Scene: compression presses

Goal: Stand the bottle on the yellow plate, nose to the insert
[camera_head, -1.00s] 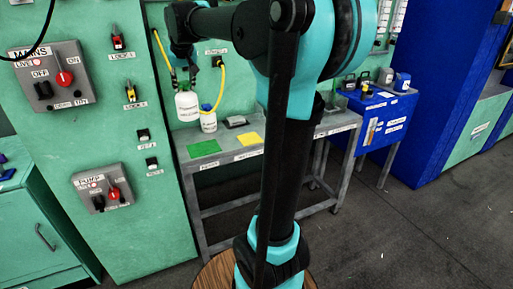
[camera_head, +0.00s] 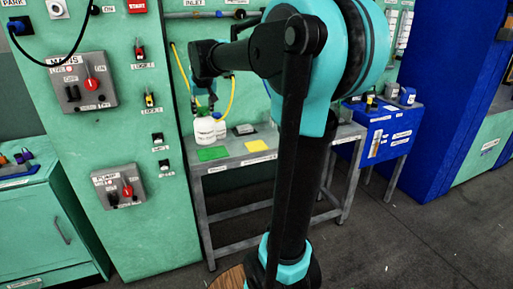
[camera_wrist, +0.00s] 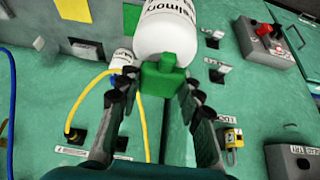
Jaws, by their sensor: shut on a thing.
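A white bottle with a green top (camera_wrist: 168,30) hangs below my gripper (camera_wrist: 150,84), whose fingers are shut on the green top. In the head view the held bottle (camera_head: 204,129) is upright, just behind the green plate (camera_head: 212,153); I cannot tell whether its base touches the bench. The yellow plate (camera_head: 257,146) is bare, to the right of the green plate. It also shows at the top of the wrist view (camera_wrist: 72,9). My arm hides part of the gripper in the head view.
A second white bottle (camera_wrist: 122,59) stands close behind the held one. A yellow hose (camera_wrist: 98,90) runs near my fingers. A dark block (camera_head: 244,129) lies on the grey bench (camera_head: 232,160). The switch panel (camera_head: 83,82) is left, the blue table (camera_head: 384,128) right.

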